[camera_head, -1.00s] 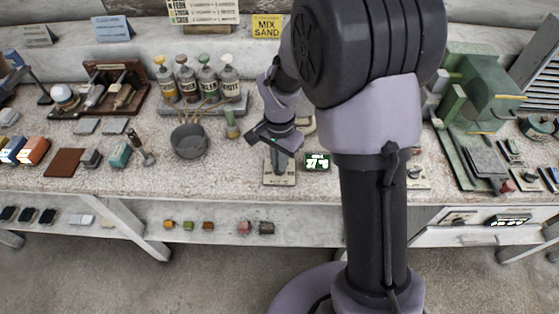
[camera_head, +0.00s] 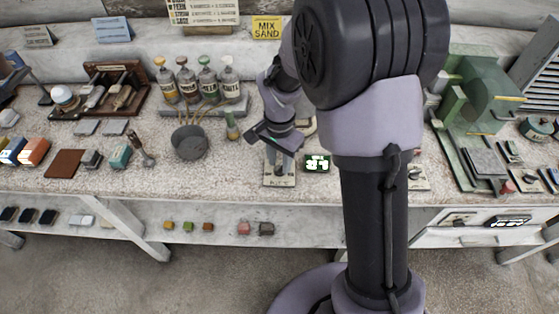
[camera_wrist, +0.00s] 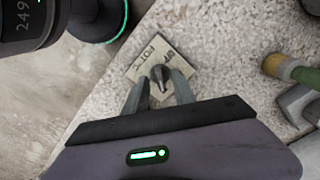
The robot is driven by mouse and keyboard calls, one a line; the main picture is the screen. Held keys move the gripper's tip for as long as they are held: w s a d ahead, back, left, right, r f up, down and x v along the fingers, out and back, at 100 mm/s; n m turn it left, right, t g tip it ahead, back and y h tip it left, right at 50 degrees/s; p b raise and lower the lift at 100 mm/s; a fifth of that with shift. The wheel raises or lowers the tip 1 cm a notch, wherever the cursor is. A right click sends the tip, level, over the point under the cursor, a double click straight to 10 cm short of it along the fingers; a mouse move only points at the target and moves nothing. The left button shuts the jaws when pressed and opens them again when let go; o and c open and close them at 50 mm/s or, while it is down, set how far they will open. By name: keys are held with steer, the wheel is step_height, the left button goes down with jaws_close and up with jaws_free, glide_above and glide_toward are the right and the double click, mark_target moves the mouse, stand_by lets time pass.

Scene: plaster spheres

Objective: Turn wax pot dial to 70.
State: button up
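The wax pot dial is a dark knob (camera_wrist: 160,76) on a pale square plate (camera_wrist: 143,68) marked "POT °C" in the wrist view. The plate also shows on the bench in the head view (camera_head: 279,182). My gripper (camera_wrist: 160,84) points down at the dial, one finger on each side. The fingers stand apart and look open around the knob; contact is not clear. In the head view my gripper (camera_head: 279,163) is over the plate, hiding the knob.
A grey pot (camera_head: 190,143) with sticks stands left of my gripper, with a small green-and-brown item (camera_head: 232,126) between them. Several bottles (camera_head: 195,82) stand behind. A green machine (camera_head: 480,95) is at the right. The bench's front edge is close to the plate.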

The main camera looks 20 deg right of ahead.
mark_target(280, 166)
step_height(280, 166, up, 17)
steer(key=p, duration=0.6)
steer(key=shift+f, duration=0.1)
